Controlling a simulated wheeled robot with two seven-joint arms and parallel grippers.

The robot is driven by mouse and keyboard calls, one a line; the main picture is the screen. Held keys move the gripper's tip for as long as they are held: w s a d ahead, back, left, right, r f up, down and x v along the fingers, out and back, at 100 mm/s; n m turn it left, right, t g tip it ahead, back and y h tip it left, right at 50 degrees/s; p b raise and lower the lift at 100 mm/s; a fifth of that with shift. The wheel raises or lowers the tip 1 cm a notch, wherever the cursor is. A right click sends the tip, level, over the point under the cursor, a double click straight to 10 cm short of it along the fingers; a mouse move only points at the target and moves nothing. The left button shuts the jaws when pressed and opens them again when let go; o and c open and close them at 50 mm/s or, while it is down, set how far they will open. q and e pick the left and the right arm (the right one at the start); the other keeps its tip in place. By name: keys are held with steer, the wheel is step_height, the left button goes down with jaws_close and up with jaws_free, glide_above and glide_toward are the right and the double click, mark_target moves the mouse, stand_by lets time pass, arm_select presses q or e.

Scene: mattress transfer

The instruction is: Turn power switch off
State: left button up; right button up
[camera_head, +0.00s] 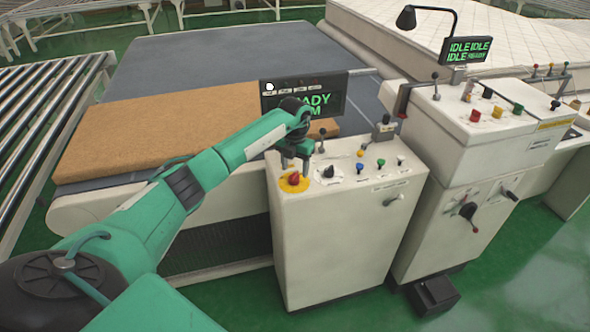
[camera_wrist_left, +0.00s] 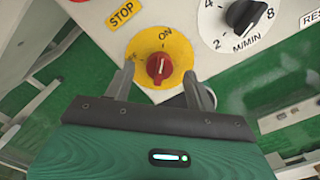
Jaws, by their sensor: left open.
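The power switch is a red rotary knob (camera_head: 293,179) on a round yellow plate, at the left front of the console's sloped top. In the left wrist view the red knob (camera_wrist_left: 159,66) has a pale mark pointing up, roughly toward the word ON on the plate (camera_wrist_left: 178,50). My left gripper (camera_head: 292,163) is just above the switch in the head view. In the left wrist view its fingers (camera_wrist_left: 160,82) are open, one on each side of the knob, with gaps between. Whether the tips reach the knob's height is unclear. My right gripper is out of view.
The white console (camera_head: 335,240) also carries a speed dial (camera_wrist_left: 245,15), coloured buttons and a small lever. A black READY screen (camera_head: 335,95) stands behind it. A conveyor with a brown slab (camera_head: 150,130) lies left. A second console (camera_head: 440,190) stands right.

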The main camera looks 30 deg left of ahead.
mark_target(295, 173)
arm_select(q)
steer(key=shift+f, duration=1.5)
steer(key=shift+c, duration=0.5)
steer(key=c, duration=0.9)
